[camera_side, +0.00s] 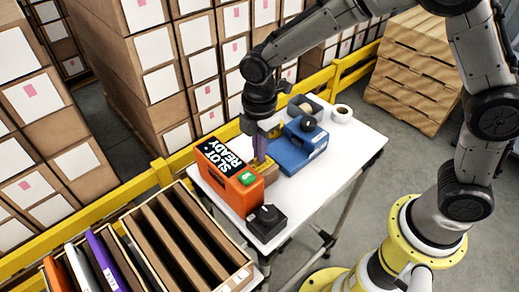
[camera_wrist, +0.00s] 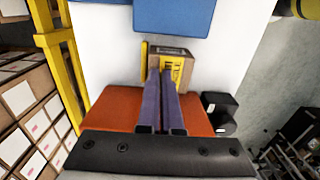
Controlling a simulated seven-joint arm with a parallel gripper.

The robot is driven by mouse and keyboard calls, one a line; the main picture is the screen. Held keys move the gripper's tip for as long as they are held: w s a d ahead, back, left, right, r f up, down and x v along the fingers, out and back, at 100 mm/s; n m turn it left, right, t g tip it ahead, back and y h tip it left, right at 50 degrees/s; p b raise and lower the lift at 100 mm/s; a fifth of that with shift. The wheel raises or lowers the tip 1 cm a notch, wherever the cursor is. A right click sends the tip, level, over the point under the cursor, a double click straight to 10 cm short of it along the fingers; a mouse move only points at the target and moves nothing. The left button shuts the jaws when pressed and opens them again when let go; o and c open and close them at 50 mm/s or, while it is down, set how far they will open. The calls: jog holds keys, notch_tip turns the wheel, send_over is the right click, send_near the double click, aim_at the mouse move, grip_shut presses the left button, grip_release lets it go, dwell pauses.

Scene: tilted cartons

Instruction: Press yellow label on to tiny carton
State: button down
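A tiny brown carton (camera_wrist: 172,51) sits on the white table between the orange and blue machines; in the side view the carton (camera_side: 272,169) is partly behind my gripper. A yellow label (camera_wrist: 178,69) with dark marks shows against the carton's near side, just right of my fingertips. My gripper (camera_wrist: 161,72) has two long purple fingers, close together with little gap at the tips. In the side view my gripper (camera_side: 261,160) points down at the carton, beside the orange machine. Whether the tips touch the label is hidden.
The orange machine (camera_side: 222,178) reads "SLOT READY" and has a green button. A blue machine (camera_side: 297,150), a white roll (camera_side: 341,113) and a black box with a knob (camera_side: 267,222) stand on the table (camera_side: 350,150). A yellow rail (camera_side: 180,160) runs behind.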

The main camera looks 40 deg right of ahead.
jog(key=c, duration=1)
grip_release()
notch_tip(320, 180, up, 20)
jog(key=shift+f, duration=0.1)
dwell(0.3)
jog(key=s+d+r+m+t, duration=0.3)
jog(key=s+d+r+m, duration=0.25)
jog(key=s+d, duration=0.55)
jog(key=s+d+f+m+t, duration=0.2)
jog(key=s+d+f+m, duration=0.3)
jog(key=s+f+m, duration=0.4)
jog(key=f+m, duration=0.1)
jog(key=m, duration=0.2)
jog(key=shift+s+f+t, duration=0.25)
jog(key=shift+s+t, duration=0.05)
